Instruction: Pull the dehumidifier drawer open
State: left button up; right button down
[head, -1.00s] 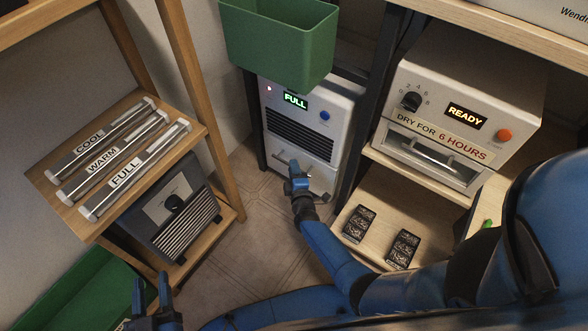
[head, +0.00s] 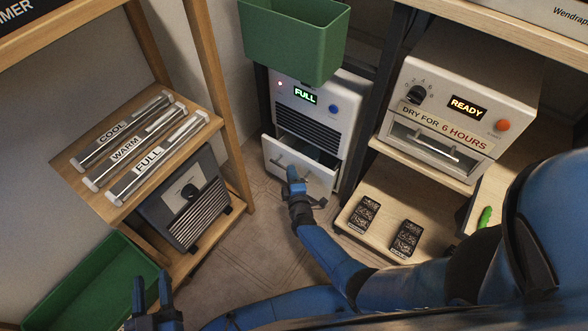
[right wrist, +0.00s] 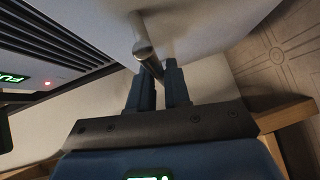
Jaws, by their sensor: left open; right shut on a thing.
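The white dehumidifier (head: 345,100) stands on the floor at the back, with a lit FULL display and a dark grille. Its drawer (head: 268,150) is partly out at the bottom front, and a dark gap shows above its front panel. My right gripper (head: 292,174) is shut on the drawer's bar handle. In the right wrist view its fingers (right wrist: 160,82) close around the metal handle (right wrist: 143,50). My left gripper (head: 151,295) is open and empty at the bottom left, away from the dehumidifier.
A green bin (head: 290,45) hangs above the dehumidifier. A wooden rack with tube lamps (head: 140,160) and a grey heater (head: 188,205) stands left. A shelf with a white dryer (head: 440,125) and black packets (head: 364,214) stands right. Open floor lies before the drawer.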

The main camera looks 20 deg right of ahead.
jog(key=s+a+p, duration=0.3)
jog(key=s+a, duration=0.2)
jog(key=a, duration=0.1)
jog(key=shift+a+p, duration=0.3)
jog(key=c, duration=1.2)
grip_release()
jog(key=shift+o, duration=0.2)
